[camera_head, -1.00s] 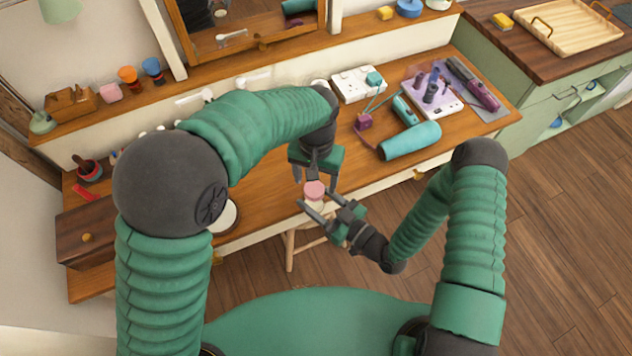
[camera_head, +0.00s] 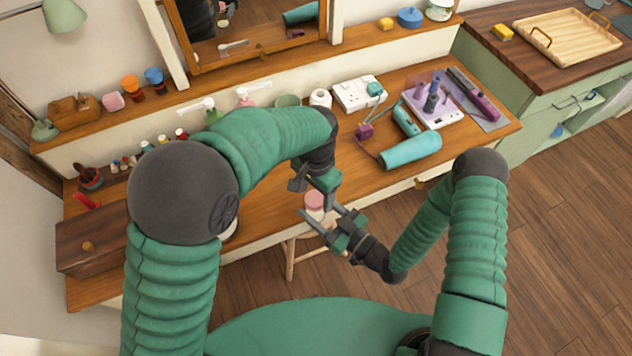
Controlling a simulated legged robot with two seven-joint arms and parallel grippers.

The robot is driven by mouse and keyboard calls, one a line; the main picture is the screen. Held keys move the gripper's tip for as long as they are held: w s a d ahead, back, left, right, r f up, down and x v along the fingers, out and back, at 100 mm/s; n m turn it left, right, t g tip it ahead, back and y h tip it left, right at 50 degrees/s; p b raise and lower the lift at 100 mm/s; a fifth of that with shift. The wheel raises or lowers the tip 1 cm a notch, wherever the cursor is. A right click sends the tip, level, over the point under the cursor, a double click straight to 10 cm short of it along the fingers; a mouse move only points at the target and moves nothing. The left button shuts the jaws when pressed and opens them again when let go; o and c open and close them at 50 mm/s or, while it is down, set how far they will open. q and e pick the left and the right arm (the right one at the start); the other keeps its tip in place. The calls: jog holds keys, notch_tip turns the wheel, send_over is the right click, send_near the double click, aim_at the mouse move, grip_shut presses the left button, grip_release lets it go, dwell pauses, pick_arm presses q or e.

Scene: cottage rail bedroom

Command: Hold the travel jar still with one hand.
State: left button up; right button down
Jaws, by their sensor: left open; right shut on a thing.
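The travel jar (camera_head: 315,201) has a pink lid and a pale body, mostly hidden by the fingers. It is near the front edge of the wooden desk (camera_head: 260,212). My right gripper (camera_head: 320,214) is shut on the jar, with its fingers around the body below the lid. My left gripper (camera_head: 314,187) is open and empty, just above and behind the lid. Its wrist is turned, and I cannot tell whether a finger touches the lid.
A teal hair dryer (camera_head: 410,150), a white socket box (camera_head: 359,93) and a purple-topped tray (camera_head: 432,108) stand on the desk's right half. A wooden box (camera_head: 92,238) is at the left end. A stool (camera_head: 290,258) is below the front edge.

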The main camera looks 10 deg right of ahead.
pick_arm(q)
jog(key=shift+f, duration=0.3)
jog(key=shift+c, duration=0.3)
jog(key=c, duration=1.2)
jog(key=o, duration=1.4)
jog(key=shift+c, duration=0.2)
